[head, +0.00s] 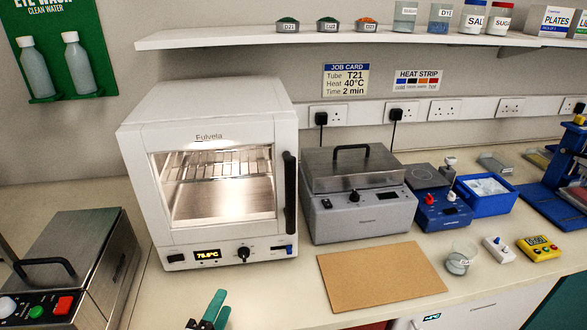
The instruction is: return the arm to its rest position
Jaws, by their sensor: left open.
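My left gripper (221,305) shows at the bottom edge, left of centre, with its teal fingers pointing up in the picture. It is open, and I see nothing between the fingers. It is in front of the white oven (213,122), apart from it. Most of the left arm is out of the picture below. My right gripper is not in view.
A brown board (380,277) lies right of my left gripper. Behind it is a grey lidded bath (358,215). A beaker (460,260), a yellow timer (539,248) and a blue tray (487,205) stand further right. A steel lidded unit (100,250) is at left.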

